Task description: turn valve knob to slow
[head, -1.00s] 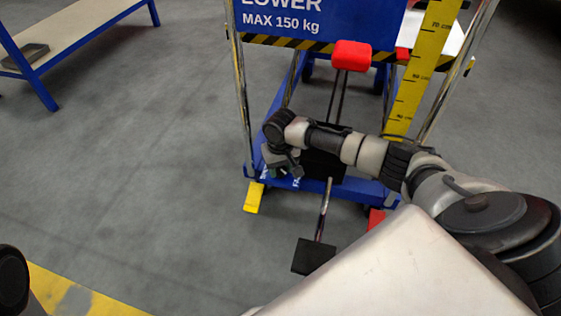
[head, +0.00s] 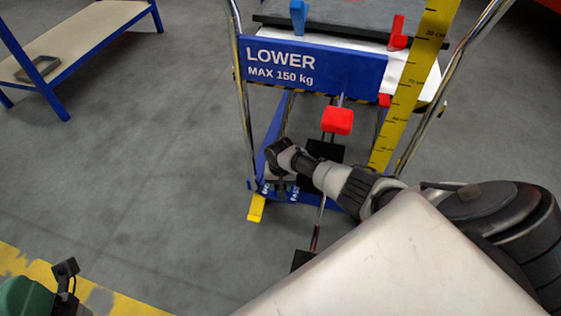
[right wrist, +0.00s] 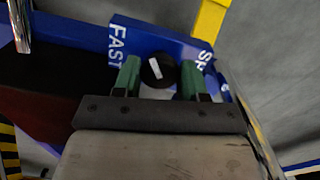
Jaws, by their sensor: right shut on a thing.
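The valve knob (right wrist: 158,70) is round and black with a white pointer mark. It sits on a blue panel (right wrist: 150,34) between the word FAST on the left and a partly hidden word starting with S on the right. The mark stands nearly upright in the picture, leaning slightly left at its top. My right gripper (right wrist: 158,74) has its green fingers on either side of the knob, shut on it. In the head view my right gripper (head: 281,184) is low at the cart's front; the knob is hidden there. Part of my left gripper (head: 66,270) shows at the lower left; its fingers are unclear.
A blue sign (head: 315,66) reads LOWER, MAX 150 kg. A red pedal-like block (head: 337,120) sits below it. A yellow ruler (head: 405,95) and chrome posts (head: 242,95) stand at the cart. A blue-framed bench (head: 75,50) is at the upper left. The floor between is clear.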

